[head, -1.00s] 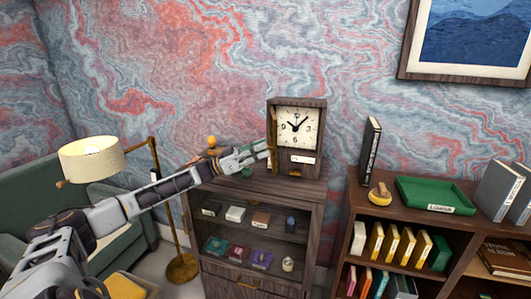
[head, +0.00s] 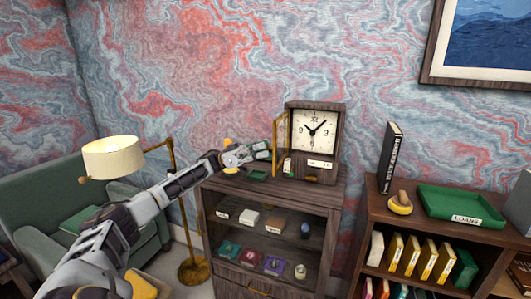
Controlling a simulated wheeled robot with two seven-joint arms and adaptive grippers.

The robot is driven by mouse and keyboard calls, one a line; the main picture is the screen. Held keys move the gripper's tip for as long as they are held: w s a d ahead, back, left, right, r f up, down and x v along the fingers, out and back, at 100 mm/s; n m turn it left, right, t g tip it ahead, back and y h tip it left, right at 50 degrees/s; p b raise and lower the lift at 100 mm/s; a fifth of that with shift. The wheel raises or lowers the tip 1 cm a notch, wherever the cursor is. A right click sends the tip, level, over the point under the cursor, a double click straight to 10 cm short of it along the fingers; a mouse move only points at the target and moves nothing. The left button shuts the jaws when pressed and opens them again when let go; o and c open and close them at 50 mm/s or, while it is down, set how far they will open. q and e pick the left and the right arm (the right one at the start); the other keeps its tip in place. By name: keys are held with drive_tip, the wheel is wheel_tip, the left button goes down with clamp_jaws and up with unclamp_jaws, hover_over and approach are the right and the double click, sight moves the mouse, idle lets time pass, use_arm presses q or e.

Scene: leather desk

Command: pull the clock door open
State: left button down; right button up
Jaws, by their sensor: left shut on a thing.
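The clock (head: 316,129) has a dark wooden case and a cream face, and stands upright on top of the wooden cabinet. Its brass-framed door (head: 281,128) stands open at the left side of the case, swung out from the face. My left gripper (head: 269,151) is at the door's outer edge, shut on it. The exact contact is too small to see clearly. My right gripper is not in view.
The clock stands on a glass-fronted cabinet (head: 268,283) with several small items inside. A small green item (head: 257,175) lies on its top below my gripper. A lamp (head: 111,156) and green armchair (head: 30,200) stand left. A bookshelf (head: 377,212) with a green tray (head: 461,205) stands right.

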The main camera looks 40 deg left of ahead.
use_arm(q)
drive_tip(key=shift+a+m+g+h, duration=0.3)
drive_tip(key=shift+a+m+g, duration=0.15)
drive_tip(key=shift+a, duration=0.25)
drive_tip(key=shift+g, duration=0.25)
drive_tip(key=c, duration=1.3)
unclamp_jaws()
drive_tip(key=shift+v, duration=6.05)
drive_tip(key=shift+s, duration=0.1)
